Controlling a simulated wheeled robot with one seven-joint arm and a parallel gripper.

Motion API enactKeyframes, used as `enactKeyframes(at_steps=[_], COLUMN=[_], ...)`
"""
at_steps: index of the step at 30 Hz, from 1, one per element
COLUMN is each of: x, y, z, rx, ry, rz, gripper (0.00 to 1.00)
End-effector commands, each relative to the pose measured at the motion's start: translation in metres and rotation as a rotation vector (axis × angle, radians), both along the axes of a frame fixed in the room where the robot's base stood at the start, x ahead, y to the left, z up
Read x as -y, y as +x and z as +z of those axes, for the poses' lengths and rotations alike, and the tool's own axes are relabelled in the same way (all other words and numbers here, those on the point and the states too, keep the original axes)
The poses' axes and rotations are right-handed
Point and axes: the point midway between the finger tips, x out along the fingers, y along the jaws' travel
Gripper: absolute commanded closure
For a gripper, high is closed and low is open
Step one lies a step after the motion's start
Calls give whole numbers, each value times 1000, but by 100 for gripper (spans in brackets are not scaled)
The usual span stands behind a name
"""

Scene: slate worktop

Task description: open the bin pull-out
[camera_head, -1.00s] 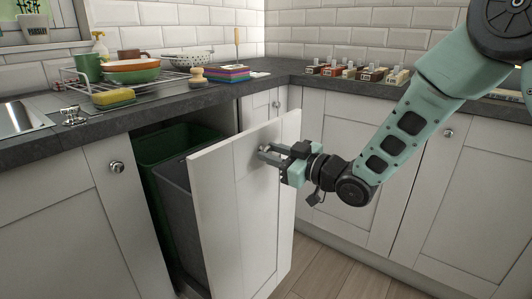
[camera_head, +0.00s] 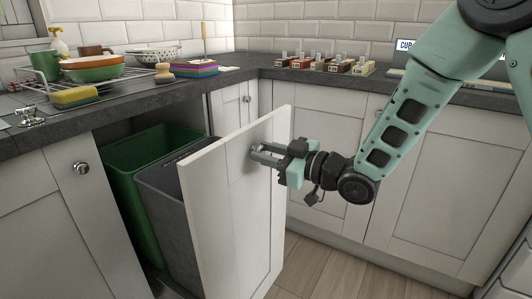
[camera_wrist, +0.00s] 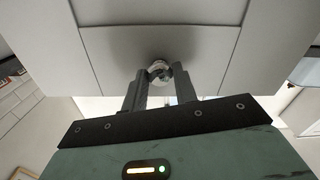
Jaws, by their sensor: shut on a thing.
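The bin pull-out's white front panel (camera_head: 236,205) stands well out from the cabinet line in the head view. Behind it are a green bin (camera_head: 135,185) and a grey bin (camera_head: 168,200). My gripper (camera_head: 257,154) reaches the panel's face from the right and is shut on its round metal knob. The wrist view shows the knob (camera_wrist: 159,69) between my two fingertips (camera_wrist: 159,76), with the panel (camera_wrist: 160,25) above and around it. My fingers partly cover the knob in the head view.
A slate worktop (camera_head: 150,95) runs above, with a dish rack (camera_head: 45,85), a yellow sponge (camera_head: 75,97) and a stack of coloured things (camera_head: 194,69). White cupboards (camera_head: 335,130) stand behind my arm. Wooden floor (camera_head: 330,270) is clear in front of them.

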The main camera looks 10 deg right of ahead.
Motion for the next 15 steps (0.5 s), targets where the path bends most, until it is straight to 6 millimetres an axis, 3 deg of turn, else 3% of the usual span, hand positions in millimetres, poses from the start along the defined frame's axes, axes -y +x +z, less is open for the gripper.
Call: enactKeyframes(at_steps=[1,2,4,15], x=[0,0,0,4], y=[0,0,0,-2], z=[-1,-1,0,0], rx=[-1,-1,-1,0], ry=[-1,-1,-1,-1], rz=[1,1,1,-1], gripper=[100,69,50,50])
